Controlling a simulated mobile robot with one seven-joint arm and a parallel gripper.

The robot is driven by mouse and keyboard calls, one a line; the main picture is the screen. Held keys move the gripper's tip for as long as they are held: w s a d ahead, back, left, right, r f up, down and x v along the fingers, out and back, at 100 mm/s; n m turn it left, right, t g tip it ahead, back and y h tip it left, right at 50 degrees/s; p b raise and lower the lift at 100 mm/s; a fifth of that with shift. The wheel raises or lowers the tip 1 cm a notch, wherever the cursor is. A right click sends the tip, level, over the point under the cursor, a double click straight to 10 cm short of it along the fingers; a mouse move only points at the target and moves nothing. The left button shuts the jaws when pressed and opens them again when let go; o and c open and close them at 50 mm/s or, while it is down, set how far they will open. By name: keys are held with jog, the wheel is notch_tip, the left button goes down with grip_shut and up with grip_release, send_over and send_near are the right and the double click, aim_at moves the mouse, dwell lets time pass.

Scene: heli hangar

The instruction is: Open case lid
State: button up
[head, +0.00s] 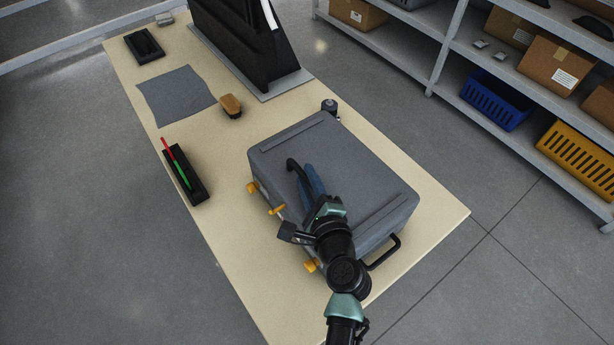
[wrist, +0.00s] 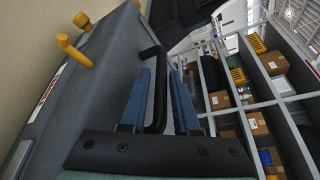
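The grey case (head: 378,205) stands on the table with its lid (head: 335,155) down. A black handle (head: 293,166) rises from the lid's top; it also shows in the wrist view (wrist: 158,85). My gripper (head: 311,182) is over the lid with its blue fingers pointing at the handle. In the wrist view my gripper (wrist: 162,95) has one finger on each side of the handle, with a gap visible on the right side. Yellow latches (head: 277,209) sit along the case's left side and show in the wrist view (wrist: 74,51). Their exact state is unclear.
On the table (head: 240,255) are a black tray with red and green pens (head: 185,180), a brush (head: 231,105), a grey cloth (head: 177,95) and a large black object (head: 235,45). Shelves (head: 410,45) with boxes and crates stand at the right.

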jog(key=shift+w+a, duration=0.1)
jog(key=shift+w, duration=0.2)
grip_shut()
jog(key=shift+f, duration=0.1)
dwell(1.2)
